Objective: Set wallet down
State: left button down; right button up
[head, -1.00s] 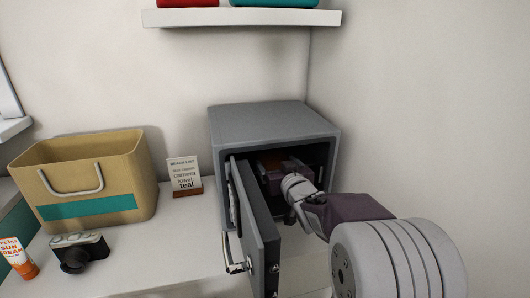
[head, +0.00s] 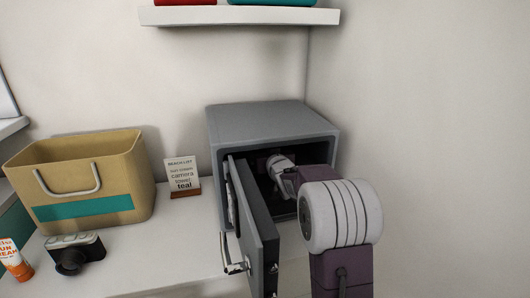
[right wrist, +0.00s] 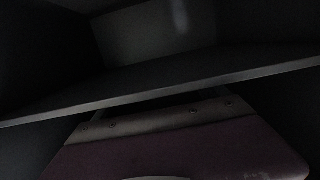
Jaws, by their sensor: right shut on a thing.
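The grey safe (head: 268,120) stands on the white counter with its door (head: 254,225) swung open toward me. My right gripper (head: 278,163) is inside the dark opening, and the arm behind it covers the opening's right part. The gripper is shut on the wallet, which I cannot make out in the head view. In the right wrist view my purple gripper body (right wrist: 180,150) fills the bottom, and a dark shelf (right wrist: 170,82) inside the safe crosses in front. The wallet's contact with any surface is hidden. My left gripper is out of view.
A tan basket (head: 85,180) with a teal stripe, a camera (head: 75,252), an orange-and-white tube (head: 14,260) and a small list sign (head: 182,177) stand left of the safe. A white wall shelf (head: 240,16) is above. A wall is close on the right.

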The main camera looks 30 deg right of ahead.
jog(key=o, duration=1.4)
jog(key=shift+f, duration=0.15)
jog(key=shift+o, duration=0.2)
jog(key=shift+s+r, duration=0.2)
jog(key=shift+r, duration=0.1)
jog(key=v, duration=1.1)
jog(key=shift+s+p, duration=0.4)
jog(key=shift+p, duration=0.05)
jog(key=shift+f, duration=0.1)
